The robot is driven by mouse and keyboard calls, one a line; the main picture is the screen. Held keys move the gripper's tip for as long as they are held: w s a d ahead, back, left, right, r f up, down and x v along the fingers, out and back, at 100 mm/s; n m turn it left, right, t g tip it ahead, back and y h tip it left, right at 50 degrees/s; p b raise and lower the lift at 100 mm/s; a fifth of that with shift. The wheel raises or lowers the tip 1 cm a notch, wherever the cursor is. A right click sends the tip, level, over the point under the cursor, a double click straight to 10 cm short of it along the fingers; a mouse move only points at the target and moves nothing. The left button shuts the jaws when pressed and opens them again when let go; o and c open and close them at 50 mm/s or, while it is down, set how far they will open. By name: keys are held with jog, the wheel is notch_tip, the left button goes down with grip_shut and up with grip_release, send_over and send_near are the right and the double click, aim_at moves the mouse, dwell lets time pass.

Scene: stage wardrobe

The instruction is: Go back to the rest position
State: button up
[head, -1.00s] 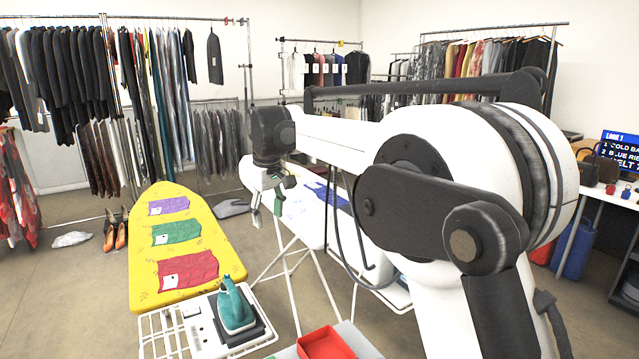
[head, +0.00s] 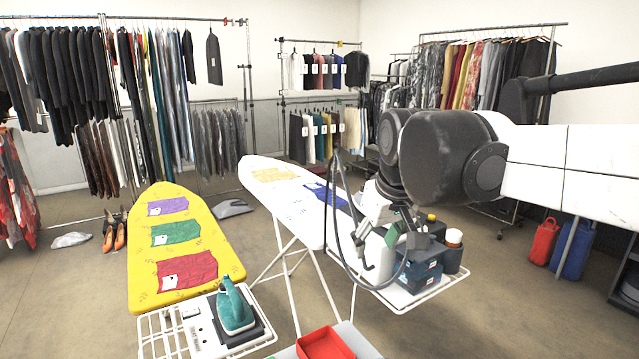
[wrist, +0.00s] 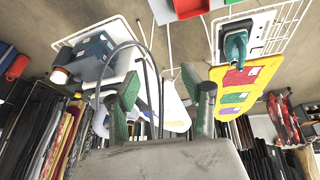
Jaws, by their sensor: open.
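My gripper (head: 385,245) hangs in the head view above the wire rack at the near end of the white ironing board (head: 262,165). In the wrist view my gripper (wrist: 165,100) has its two green-padded fingers spread apart, with nothing held between them. My arm comes in from the right of the head view and covers part of the garment racks behind it.
A yellow ironing board (head: 140,235) holds purple, green and red cloths. A teal iron (head: 236,308) stands on its rack. A red tray (head: 326,343) is at the front. Bottles and a dark blue box (head: 418,275) crowd the rack below my gripper.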

jog(key=s+d+f+m, duration=0.1)
jog(key=s+d+f, duration=0.2)
jog(key=s, duration=0.3)
jog(key=s+d+f+m+t, duration=0.1)
jog(key=s+d+f, duration=0.2)
jog(key=s, duration=0.3)
jog(key=s+d+f+m+t, duration=0.1)
jog(key=s+d+f+m, duration=0.1)
jog(key=s+f, duration=0.3)
jog(key=shift+s+d+f+h, duration=0.3)
jog(key=shift+s+d+h, duration=0.1)
jog(key=shift+s+d, duration=0.35)
